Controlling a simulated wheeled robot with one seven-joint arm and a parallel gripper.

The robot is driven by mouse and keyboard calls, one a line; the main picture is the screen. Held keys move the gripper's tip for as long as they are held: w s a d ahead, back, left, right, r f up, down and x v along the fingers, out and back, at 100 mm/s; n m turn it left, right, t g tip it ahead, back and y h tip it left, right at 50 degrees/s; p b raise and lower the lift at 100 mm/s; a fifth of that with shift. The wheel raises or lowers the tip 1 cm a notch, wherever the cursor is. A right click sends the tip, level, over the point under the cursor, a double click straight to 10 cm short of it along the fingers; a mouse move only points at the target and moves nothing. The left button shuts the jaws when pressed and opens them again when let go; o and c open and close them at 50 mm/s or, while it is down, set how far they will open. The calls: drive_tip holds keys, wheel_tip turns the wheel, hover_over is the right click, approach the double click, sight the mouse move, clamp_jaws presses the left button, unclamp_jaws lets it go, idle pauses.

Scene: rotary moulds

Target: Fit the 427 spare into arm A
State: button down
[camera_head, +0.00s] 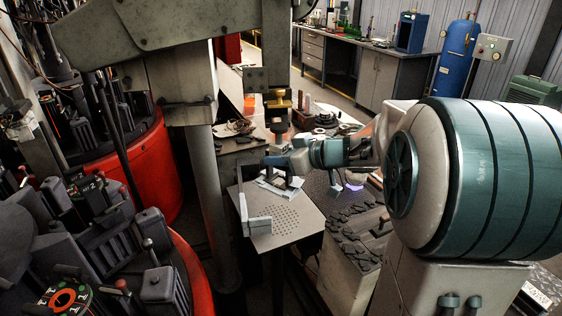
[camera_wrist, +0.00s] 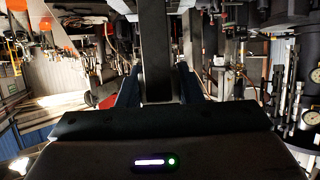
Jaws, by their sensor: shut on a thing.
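My gripper (camera_head: 272,161) is over the far part of a perforated metal plate, left of my arm's wrist. In the wrist view its two fingers (camera_wrist: 158,88) stand on either side of a dark upright bar (camera_wrist: 154,45) and are shut on it. The bar runs up out of the top of that view. I cannot read a number on it, so I cannot confirm it is the 427 spare. In the head view the held part is small and hard to separate from the fingers. No label marks arm A; a heavy grey machine arm (camera_head: 160,22) crosses the top left.
The perforated plate (camera_head: 290,226) carries a light grey angled piece (camera_head: 259,226) and pale sheets (camera_head: 279,187). Red rotary bases (camera_head: 150,150) with dark moulds crowd the left, beside a grey column (camera_head: 208,190). A bench (camera_head: 390,46) and blue tank (camera_head: 457,50) stand behind.

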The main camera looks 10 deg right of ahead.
drive_tip(key=shift+w+d, duration=0.1)
drive_tip(key=shift+w, duration=0.4)
drive_tip(key=shift+w+r, duration=0.2)
drive_tip(key=shift+w, duration=0.05)
drive_tip(key=w+p, duration=0.1)
drive_tip(key=w, duration=0.1)
drive_tip(key=w+p, duration=0.1)
drive_tip(key=p, duration=0.1)
drive_tip(key=w+d+p, duration=0.1)
drive_tip(key=w, duration=0.1)
drive_tip(key=shift+w, duration=0.35)
drive_tip(key=shift+w+a+r+p, duration=0.2)
drive_tip(key=shift+r+p, duration=0.2)
drive_tip(key=shift+p, duration=0.9)
drive_tip(key=shift+a+p, duration=0.1)
drive_tip(key=shift+p, duration=0.4)
idle(0.7)
